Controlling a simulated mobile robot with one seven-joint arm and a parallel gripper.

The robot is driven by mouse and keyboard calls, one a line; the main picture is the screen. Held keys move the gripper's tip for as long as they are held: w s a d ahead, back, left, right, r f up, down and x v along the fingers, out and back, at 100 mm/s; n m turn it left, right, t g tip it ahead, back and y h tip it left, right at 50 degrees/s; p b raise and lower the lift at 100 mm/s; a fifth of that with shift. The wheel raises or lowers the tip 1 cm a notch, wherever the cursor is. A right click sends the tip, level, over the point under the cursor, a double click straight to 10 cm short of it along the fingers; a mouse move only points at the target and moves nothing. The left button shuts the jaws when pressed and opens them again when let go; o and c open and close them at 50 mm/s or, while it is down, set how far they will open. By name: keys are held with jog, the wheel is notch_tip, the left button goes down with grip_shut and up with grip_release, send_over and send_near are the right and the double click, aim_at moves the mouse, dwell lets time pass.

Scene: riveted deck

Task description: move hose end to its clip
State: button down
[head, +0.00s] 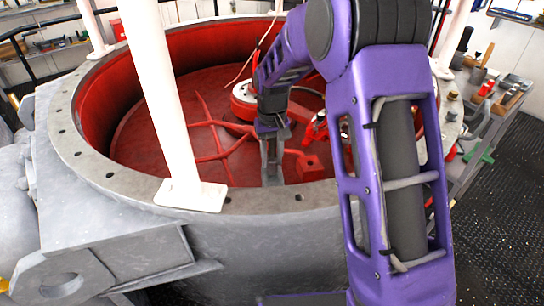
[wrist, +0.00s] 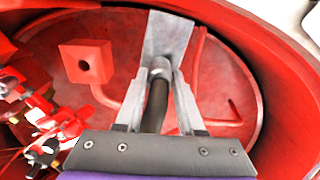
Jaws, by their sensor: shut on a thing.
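My gripper (head: 271,160) reaches down inside the large round vessel, over its red floor. In the wrist view my gripper (wrist: 160,78) has its two grey fingers on either side of the hose end (wrist: 159,68), a grey metal fitting on a dark hose (wrist: 154,108), and is shut on it. A flat grey plate-like piece (wrist: 167,33) shows just beyond the fitting; I cannot tell whether they touch. I cannot make out the clip for certain in either view. In the head view the hose end is too small to tell apart from the fingers.
The vessel's grey bolted rim (head: 110,178) and red inner wall surround my arm. A white post (head: 165,100) stands on the rim. A red block with a hole (wrist: 87,61) and red pipes (head: 215,140) lie near my gripper. Red and metal fittings (wrist: 45,120) crowd its left.

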jog(key=shift+f, duration=0.2)
jog(key=shift+c, duration=2.2)
grip_release()
notch_tip(320, 180, up, 12)
jog(key=p, duration=0.2)
